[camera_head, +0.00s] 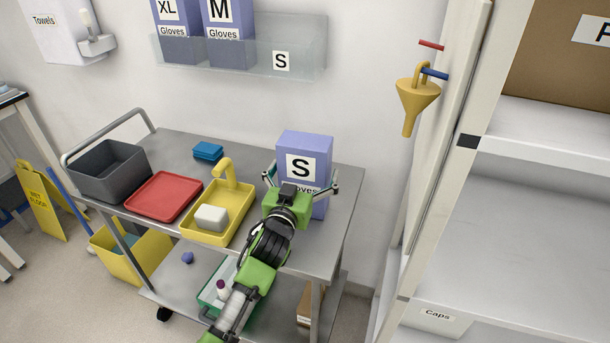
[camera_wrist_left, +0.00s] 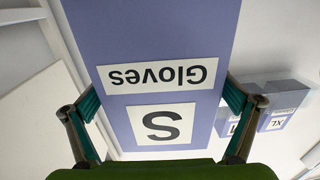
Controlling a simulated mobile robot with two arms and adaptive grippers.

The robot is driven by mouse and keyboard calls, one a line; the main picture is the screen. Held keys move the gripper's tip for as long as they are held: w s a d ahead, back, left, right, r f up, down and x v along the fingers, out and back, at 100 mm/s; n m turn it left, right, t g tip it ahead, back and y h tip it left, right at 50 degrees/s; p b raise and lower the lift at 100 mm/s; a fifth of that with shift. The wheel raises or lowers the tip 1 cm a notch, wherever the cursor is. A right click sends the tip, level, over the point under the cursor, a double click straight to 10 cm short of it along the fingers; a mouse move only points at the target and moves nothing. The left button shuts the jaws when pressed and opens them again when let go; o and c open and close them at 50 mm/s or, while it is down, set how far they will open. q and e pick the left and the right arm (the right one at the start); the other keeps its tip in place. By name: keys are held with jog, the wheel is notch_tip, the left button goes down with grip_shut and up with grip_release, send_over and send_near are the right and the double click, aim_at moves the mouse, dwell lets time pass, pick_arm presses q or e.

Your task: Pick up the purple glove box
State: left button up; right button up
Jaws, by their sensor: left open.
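The purple glove box (camera_head: 304,147), with a white "S" label and the word "Gloves", stands upright on the top of the metal cart (camera_head: 342,208). My left gripper (camera_head: 301,184) is open in front of the box, one finger near each side of it. In the left wrist view the box (camera_wrist_left: 160,40) appears upside down and fills the middle, between the open fingers of my left gripper (camera_wrist_left: 160,103). I cannot tell whether the fingers touch its sides. My gripper hides the lower front of the box in the head view. My right gripper is not in view.
A yellow tray (camera_head: 237,213) with a white block, a red tray (camera_head: 163,197), a grey bin (camera_head: 108,172) and blue pads (camera_head: 208,150) share the cart top. A wall rack (camera_head: 300,50) with XL and M glove boxes hangs above. White shelving (camera_head: 530,215) stands at the right.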

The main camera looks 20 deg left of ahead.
pick_arm(q)
jog(key=c, duration=1.3)
jog(key=shift+r, duration=0.1)
jog(key=shift+c, duration=0.3)
